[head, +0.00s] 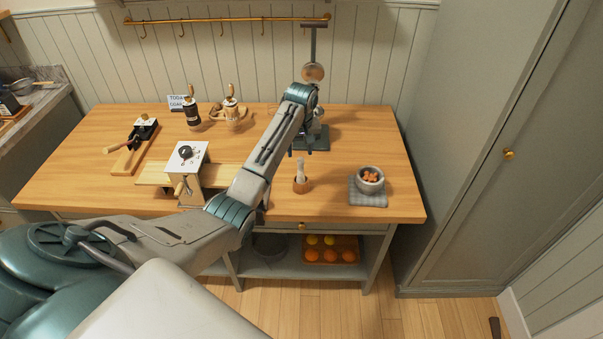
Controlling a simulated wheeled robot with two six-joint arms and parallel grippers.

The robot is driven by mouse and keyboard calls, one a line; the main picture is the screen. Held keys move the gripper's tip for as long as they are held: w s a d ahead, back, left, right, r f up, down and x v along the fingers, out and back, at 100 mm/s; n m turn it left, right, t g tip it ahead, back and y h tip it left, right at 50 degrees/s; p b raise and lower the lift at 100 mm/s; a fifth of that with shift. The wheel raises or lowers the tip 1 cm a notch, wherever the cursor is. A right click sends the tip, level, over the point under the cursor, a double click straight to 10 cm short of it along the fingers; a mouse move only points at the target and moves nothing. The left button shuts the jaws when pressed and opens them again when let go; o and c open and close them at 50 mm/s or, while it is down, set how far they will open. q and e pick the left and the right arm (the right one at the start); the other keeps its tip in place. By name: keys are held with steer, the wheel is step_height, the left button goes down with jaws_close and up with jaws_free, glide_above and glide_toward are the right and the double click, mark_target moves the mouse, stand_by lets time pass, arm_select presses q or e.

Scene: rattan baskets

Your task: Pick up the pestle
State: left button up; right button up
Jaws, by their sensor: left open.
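A pale upright thing, probably the pestle (300,168), stands with its lower end in a small brown wooden cup (301,187) near the table's front edge. My left arm comes in from the lower left and crosses the table just left of it. My left gripper (316,116) is open, at the far end of that arm, over the back of the table and behind the pestle, apart from it. The fingers are small and partly hidden by the wrist. My right gripper is not in view.
A bowl of orange pieces (370,183) sits on a grey cloth (368,199) to the right. A dark-based device (316,148) stands below my left gripper. A white box grinder (186,158) is left of my arm. Wood between pestle and cloth is clear.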

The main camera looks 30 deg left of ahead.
mark_target(301, 158)
arm_select(q)
steer(key=shift+w+f, duration=0.1)
steer(key=shift+f, duration=0.65)
steer(key=shift+f+p, duration=0.3)
steer(key=shift+p, duration=0.1)
step_height(301, 158, down, 3)
steer(key=shift+w+f+p, duration=0.1)
steer(key=shift+f+p, duration=0.1)
steer(key=shift+p, duration=0.75)
steer(key=shift+w+a+f, duration=0.1)
steer(key=shift+f, duration=0.55)
jaws_close()
steer(key=shift+r, duration=0.15)
